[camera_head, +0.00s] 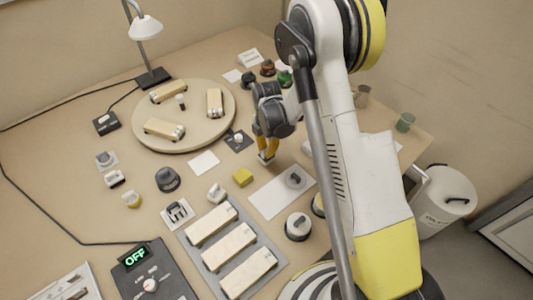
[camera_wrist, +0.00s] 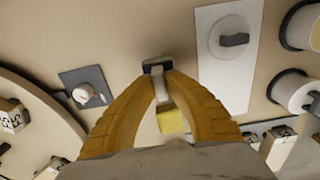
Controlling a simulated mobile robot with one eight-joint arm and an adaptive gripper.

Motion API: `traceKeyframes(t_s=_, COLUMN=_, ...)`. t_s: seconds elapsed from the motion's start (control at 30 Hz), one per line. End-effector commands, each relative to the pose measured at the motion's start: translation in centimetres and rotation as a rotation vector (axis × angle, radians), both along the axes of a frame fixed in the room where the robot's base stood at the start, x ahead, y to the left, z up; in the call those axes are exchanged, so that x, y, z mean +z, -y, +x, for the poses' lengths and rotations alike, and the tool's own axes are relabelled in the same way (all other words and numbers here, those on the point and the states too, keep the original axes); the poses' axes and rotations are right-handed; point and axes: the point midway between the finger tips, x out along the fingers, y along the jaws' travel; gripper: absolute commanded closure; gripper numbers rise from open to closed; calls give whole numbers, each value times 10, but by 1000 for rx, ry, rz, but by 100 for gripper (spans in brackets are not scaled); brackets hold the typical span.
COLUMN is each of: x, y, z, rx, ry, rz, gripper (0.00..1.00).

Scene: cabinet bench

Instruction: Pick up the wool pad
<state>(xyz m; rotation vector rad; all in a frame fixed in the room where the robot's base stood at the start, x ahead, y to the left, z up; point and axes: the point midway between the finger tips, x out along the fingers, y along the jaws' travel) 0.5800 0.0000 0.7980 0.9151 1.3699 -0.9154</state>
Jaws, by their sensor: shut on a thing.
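My gripper (camera_head: 267,157) is shut on a small pale grey piece, which I take to be the wool pad (camera_head: 266,160). In the wrist view the yellow fingers of my gripper (camera_wrist: 158,72) close around it, and the wool pad (camera_wrist: 162,88) shows pale between them, with a dark edge at the tips. The fingers hide part of it. I cannot tell whether it touches the bench.
A white mat with a round disc (camera_head: 295,180) lies to the right. A dark plate with a knob (camera_head: 238,140) and a round turntable (camera_head: 180,140) are to the left.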

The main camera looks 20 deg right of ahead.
Motion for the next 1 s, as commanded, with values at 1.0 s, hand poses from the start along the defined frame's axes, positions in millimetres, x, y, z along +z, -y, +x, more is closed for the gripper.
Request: traceKeyframes(t_s=1.0, x=83, y=101, z=-58, rx=0, ry=0, rz=0, gripper=100)
